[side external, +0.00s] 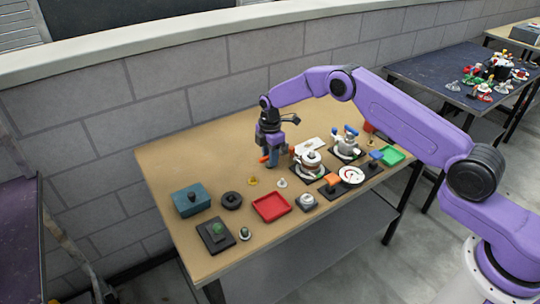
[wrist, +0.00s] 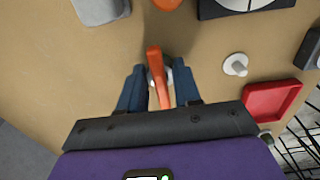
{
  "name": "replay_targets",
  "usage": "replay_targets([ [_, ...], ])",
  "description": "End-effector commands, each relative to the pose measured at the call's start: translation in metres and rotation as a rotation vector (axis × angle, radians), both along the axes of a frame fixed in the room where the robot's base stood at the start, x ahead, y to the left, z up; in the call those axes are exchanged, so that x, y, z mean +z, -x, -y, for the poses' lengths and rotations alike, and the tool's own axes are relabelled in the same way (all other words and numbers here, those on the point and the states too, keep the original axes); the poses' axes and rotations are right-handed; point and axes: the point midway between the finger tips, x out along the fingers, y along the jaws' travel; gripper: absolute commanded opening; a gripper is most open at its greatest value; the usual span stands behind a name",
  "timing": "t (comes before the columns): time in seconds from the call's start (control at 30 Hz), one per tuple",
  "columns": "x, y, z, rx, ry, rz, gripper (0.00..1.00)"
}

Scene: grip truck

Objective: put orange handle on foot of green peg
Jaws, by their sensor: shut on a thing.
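My gripper (side external: 271,157) is over the back middle of the table, pointing down. In the wrist view its blue fingers (wrist: 158,88) are shut on the orange handle (wrist: 155,62), which sticks out past the fingertips. A pale round thing shows partly behind the handle; I cannot tell what it is. In the side view the orange handle (side external: 264,159) shows at the fingertips, and I cannot tell its height above the table. A green peg (side external: 217,229) stands on a dark square base (side external: 212,243) at the front left, well away from my gripper. A smaller green-topped piece (side external: 244,232) stands beside it.
A small white peg (wrist: 236,64) is near the red tray (wrist: 272,101). Assemblies on dark plates crowd the right side.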

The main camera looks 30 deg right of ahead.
Motion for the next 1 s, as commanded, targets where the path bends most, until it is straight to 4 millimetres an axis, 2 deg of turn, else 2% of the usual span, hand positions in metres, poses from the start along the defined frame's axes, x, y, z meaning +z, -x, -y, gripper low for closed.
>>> replay_targets([
  [0.37,-0.0035,-0.0003,-0.0001,0.0,0.0,0.001,0.0],
  [0.4,-0.0034,-0.0004,-0.0001,0.0,0.0,0.001,0.43],
  [0.47,-0.0034,-0.0003,-0.0001,0.0,0.0,0.001,0.62],
  [0.67,-0.0035,-0.0002,0.0,0.0,0.0,0.001,0.63],
  [0.73,-0.0037,0.0,0.0,0.0,0.0,0.0,0.79],
  [1.0,-0.0035,0.0,0.0,0.0,0.0,0.0,0.8],
])
